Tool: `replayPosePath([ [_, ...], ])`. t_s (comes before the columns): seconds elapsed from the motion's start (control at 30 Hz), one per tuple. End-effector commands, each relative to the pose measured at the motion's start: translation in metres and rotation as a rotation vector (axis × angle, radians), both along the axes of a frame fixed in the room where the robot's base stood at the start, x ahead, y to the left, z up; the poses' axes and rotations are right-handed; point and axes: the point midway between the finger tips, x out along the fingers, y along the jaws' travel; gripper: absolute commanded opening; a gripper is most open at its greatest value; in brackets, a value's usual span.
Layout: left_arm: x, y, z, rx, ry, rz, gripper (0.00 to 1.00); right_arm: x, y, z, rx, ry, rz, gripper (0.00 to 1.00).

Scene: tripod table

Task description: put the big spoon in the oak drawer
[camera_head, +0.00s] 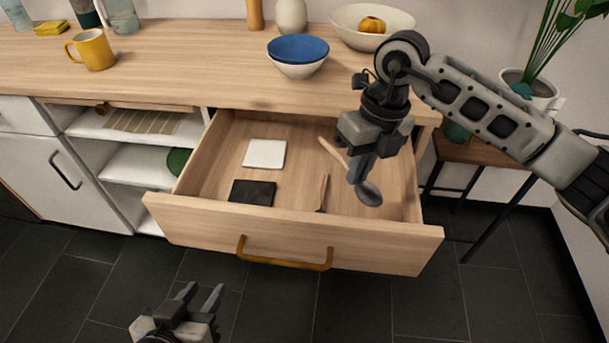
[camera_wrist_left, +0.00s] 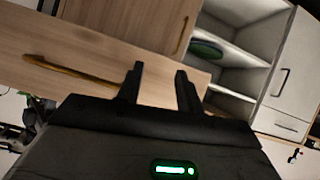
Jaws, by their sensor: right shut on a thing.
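The oak drawer (camera_head: 300,237) is pulled out below the counter, with its inside showing. My right gripper (camera_head: 360,168) is over the right part of the drawer, pointing down and shut on the big spoon (camera_head: 370,194). The spoon's dark bowl shows just below and right of the fingers. A light wooden handle (camera_head: 331,150) slants up to the left behind the fingers and appears to belong to it. The fingers hide the middle of the spoon. My left gripper (camera_head: 201,296) is open and empty, low in front of the drawer; its parted fingers show in the left wrist view (camera_wrist_left: 161,88).
In the drawer lie a white square (camera_head: 265,153), a black square (camera_head: 252,192) and a thin wooden-handled utensil (camera_head: 323,192). On the counter stand a yellow mug (camera_head: 92,50), a blue-topped bowl (camera_head: 298,68) and a cream bowl (camera_head: 345,32). Open shelves (camera_head: 135,165) are left of the drawer.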

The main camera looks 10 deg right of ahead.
Motion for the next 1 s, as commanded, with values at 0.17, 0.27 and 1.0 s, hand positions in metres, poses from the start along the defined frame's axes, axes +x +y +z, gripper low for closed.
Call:
replayPosePath([
  [0.17, -0.001, 0.0, -0.005, -0.001, -0.003, -0.003, 0.36, 0.005, -0.023, -0.011, 0.0, 0.0, -0.414, 0.0],
  [0.27, 0.0, -0.001, -0.004, -0.003, -0.007, -0.003, 0.36, 0.007, -0.03, -0.013, 0.0, 0.0, -0.55, 0.0],
  [1.0, -0.001, -0.001, -0.009, -0.001, -0.011, -0.005, 0.36, 0.008, -0.034, -0.106, -0.002, 0.006, -0.628, 0.0],
])
